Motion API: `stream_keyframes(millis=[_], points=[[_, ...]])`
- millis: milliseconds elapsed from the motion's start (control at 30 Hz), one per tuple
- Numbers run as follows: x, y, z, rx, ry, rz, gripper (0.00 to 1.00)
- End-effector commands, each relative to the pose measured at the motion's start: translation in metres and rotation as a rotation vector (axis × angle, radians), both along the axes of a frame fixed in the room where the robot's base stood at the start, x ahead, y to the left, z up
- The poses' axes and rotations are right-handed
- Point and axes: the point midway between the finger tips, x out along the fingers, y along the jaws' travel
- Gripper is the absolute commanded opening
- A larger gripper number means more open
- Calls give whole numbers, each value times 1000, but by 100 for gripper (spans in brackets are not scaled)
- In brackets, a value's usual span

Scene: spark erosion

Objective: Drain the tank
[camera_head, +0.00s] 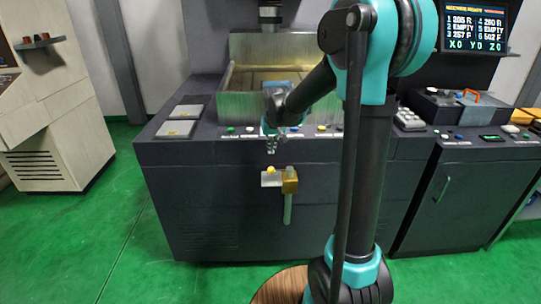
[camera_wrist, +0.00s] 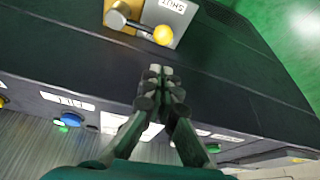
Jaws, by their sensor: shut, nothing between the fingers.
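The drain valve (camera_head: 289,181) is a brass body on the front of the dark machine cabinet, with a pipe hanging below it. Its lever ends in a yellow ball knob (camera_head: 271,170), which lies to the left of the body. In the wrist view the knob (camera_wrist: 163,35) is beside a pale plate (camera_wrist: 172,14) marked "SHUT". My gripper (camera_head: 271,145) points down just above the knob and is apart from it. In the wrist view its fingers (camera_wrist: 158,78) are together and empty. The metal tank (camera_head: 250,107) stands open above the cabinet.
A row of coloured buttons (camera_head: 322,129) runs along the cabinet's front edge, close to my gripper; a blue button (camera_wrist: 70,119) shows in the wrist view. A screen (camera_head: 475,28) is at upper right. The green floor (camera_head: 140,230) at left is clear.

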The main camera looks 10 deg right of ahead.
Motion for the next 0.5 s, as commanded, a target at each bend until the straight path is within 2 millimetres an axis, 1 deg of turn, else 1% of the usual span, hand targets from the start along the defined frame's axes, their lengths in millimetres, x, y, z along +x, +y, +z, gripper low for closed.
stream_keyframes(millis=[300, 500], points=[[18, 1, -47, 0, 0, 0, 0], [27, 2, -72, 0, 0, -1, 0]])
